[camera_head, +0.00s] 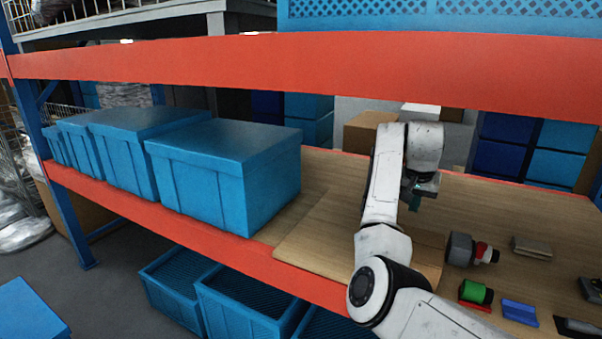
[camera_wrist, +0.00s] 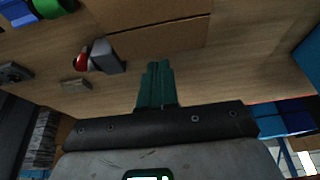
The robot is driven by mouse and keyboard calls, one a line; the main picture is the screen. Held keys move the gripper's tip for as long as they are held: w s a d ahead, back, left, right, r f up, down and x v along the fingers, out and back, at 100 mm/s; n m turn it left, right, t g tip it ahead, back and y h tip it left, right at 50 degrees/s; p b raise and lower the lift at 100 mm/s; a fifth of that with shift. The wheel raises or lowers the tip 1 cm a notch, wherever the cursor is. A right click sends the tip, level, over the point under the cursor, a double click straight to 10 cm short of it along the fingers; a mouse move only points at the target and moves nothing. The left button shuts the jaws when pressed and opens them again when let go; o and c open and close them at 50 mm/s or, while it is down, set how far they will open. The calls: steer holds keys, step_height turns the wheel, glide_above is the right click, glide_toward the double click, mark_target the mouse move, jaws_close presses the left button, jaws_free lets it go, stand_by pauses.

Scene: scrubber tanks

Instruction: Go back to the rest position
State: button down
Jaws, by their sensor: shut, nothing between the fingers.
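My gripper (camera_head: 414,203) is at the end of my white arm, above the wooden shelf (camera_head: 327,177), and its green fingers point down. In the wrist view the green fingers of my gripper (camera_wrist: 158,66) are together with nothing between them. The gripper is apart from all the objects on the shelf. My arm hides part of the shelf and of the flat brown board (camera_head: 318,241) below it.
Right of my arm lie a grey part with a red end (camera_head: 461,248), a green cylinder (camera_head: 475,291), a blue block (camera_head: 519,311) and a tan block (camera_head: 531,247). Blue bins (camera_head: 228,179) stand on the left. An orange beam (camera_head: 300,70) crosses above.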

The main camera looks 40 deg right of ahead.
steer(key=s+a+f+n+t, duration=0.15)
steer(key=a+f+n, duration=0.25)
steer(key=a+f, duration=0.5)
steer(key=s+a+f+n+t, duration=0.1)
steer(key=s+a+f+n, duration=0.15)
steer(key=a+f, duration=0.7)
steer(key=s+a+f+n+y, duration=0.2)
steer(key=s+a+n, duration=0.3)
steer(key=a, duration=0.7)
steer(key=s+a+f+n+y, duration=0.2)
steer(key=s+a, duration=0.5)
steer(key=a, duration=0.4)
steer(key=s+d+f+g+b, duration=0.2)
steer(key=s+f+g+b, duration=0.1)
steer(key=s+f, duration=0.7)
steer(key=shift+m+b, duration=0.45)
steer(key=shift+b, duration=0.1)
